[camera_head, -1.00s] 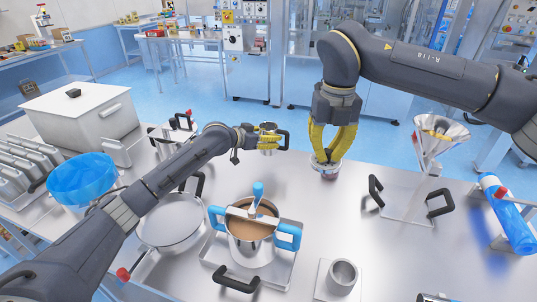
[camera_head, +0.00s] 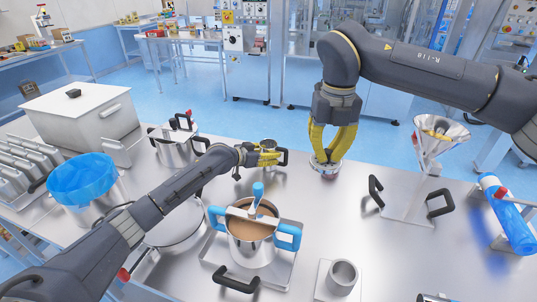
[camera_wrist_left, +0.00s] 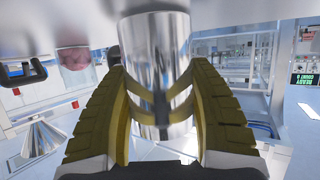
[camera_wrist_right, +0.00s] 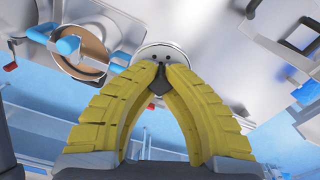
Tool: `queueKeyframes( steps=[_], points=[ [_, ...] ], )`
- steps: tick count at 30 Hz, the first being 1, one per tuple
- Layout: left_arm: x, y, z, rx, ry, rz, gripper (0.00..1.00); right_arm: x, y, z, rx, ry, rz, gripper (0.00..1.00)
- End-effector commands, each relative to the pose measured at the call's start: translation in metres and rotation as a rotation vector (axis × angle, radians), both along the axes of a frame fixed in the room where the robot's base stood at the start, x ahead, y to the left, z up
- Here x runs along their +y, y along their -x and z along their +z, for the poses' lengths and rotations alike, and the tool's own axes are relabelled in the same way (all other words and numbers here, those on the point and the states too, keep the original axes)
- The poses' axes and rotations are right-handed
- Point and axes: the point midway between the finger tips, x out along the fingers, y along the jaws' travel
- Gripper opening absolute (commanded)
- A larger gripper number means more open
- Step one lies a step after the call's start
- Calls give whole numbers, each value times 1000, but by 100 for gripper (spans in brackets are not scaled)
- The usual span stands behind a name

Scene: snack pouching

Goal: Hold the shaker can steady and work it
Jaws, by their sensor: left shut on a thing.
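A shiny metal can (camera_head: 269,143) stands between my left gripper's fingers (camera_head: 267,158) near the table's far edge. My left gripper is shut on it; the left wrist view shows the bare metal wall (camera_wrist_left: 156,50) between both yellow fingers (camera_wrist_left: 160,105). A black handle (camera_head: 284,157) shows beside the can. My right gripper (camera_head: 328,157) points down at a small round jar with a pale holed lid (camera_wrist_right: 160,51). The yellow fingertips (camera_wrist_right: 159,75) come close together at the lid's edge; whether they grip it is unclear. I cannot tell which vessel is the shaker can.
A pot of brown content with blue handles (camera_head: 251,246) stands front centre. A funnel stand (camera_head: 437,138) and a blue roll (camera_head: 508,215) are at the right. A small metal cup (camera_head: 342,277) stands at the front. The table between jar and cup is clear.

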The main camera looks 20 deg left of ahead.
Motion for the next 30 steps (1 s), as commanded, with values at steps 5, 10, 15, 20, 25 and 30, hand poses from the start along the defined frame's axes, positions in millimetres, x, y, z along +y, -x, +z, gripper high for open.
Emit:
queueKeyframes(
  steps=[5, 10, 15, 20, 25, 30],
  points=[
    [0, 0, 0, -1, 1, 0, 6, 0, 0, 0, 0, 0, 0, 0],
    [0, 0, -2, -1, 1, 0, 64, 0, 0, 0, 0, 0, 0, 0],
    [0, 0, -2, 0, 0, 0, 76, 0, 0, 0, 0, 0, 0, 0],
    [0, 0, -2, 0, 0, 0, 76, 0, 0, 0, 0, 0, 0, 0],
    [3, 4, 2, 1, -1, 1, 76, 0, 0, 0, 0, 0, 0, 0],
    [14, 22, 11, -1, -2, -1, 76, 0, 0, 0, 0, 0, 0, 0]
  ],
)
